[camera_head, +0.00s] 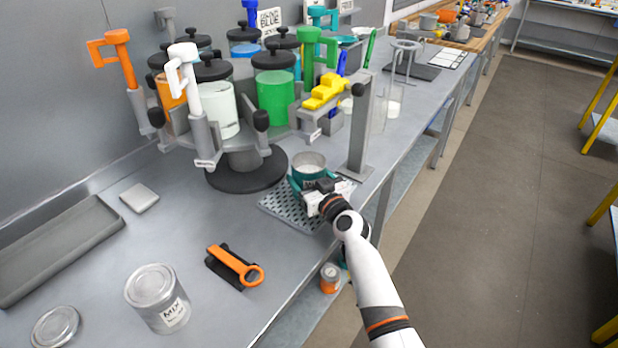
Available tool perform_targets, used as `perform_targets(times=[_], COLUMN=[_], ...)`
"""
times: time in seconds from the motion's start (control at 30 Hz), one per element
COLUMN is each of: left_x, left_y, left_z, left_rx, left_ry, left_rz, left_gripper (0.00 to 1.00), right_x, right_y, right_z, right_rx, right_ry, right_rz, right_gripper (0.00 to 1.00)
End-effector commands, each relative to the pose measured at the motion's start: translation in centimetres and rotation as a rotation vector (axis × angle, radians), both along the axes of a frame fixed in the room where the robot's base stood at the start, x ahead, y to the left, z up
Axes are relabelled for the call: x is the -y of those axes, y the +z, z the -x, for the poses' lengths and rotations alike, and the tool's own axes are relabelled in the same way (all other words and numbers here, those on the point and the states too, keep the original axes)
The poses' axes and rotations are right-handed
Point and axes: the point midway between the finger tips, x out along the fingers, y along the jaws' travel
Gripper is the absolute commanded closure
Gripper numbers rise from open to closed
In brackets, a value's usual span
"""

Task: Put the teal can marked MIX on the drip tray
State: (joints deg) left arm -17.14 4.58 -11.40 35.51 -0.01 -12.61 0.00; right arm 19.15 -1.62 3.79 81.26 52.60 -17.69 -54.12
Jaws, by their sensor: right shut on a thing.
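The teal can (296,183) is open at the top, with a pale inside. It stands upright at the far part of the perforated grey drip tray (280,207); I cannot tell whether its base touches the tray. My right gripper (314,190) is shut on the can's near side and hides part of its front and label. The label's words cannot be read here. My left gripper is not in view.
A silver can marked MIX (158,298), a loose lid (55,327) and an orange-handled tool (235,266) are on the bench. The paint carousel (246,168) stands behind the tray, a grey post (359,130) to its right.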

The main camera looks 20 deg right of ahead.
Motion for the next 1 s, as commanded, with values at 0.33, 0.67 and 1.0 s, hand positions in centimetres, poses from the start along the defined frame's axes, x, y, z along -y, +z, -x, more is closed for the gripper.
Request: perform_targets(times=[0.33,0.67,1.0], left_x=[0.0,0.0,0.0], left_y=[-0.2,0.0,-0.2], left_z=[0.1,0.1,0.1], left_rx=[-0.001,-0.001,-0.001], left_ry=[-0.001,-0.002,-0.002], left_rz=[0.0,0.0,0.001], left_gripper=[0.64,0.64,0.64], right_x=[0.0,0.1,1.4], right_y=[-0.2,0.0,-0.2], right_z=[0.0,0.5,7.0], right_rx=[0.0,0.0,-0.002], right_ry=[0.0,0.0,0.0], right_rz=[0.0,0.0,0.002], right_gripper=[0.03,0.03,0.03])
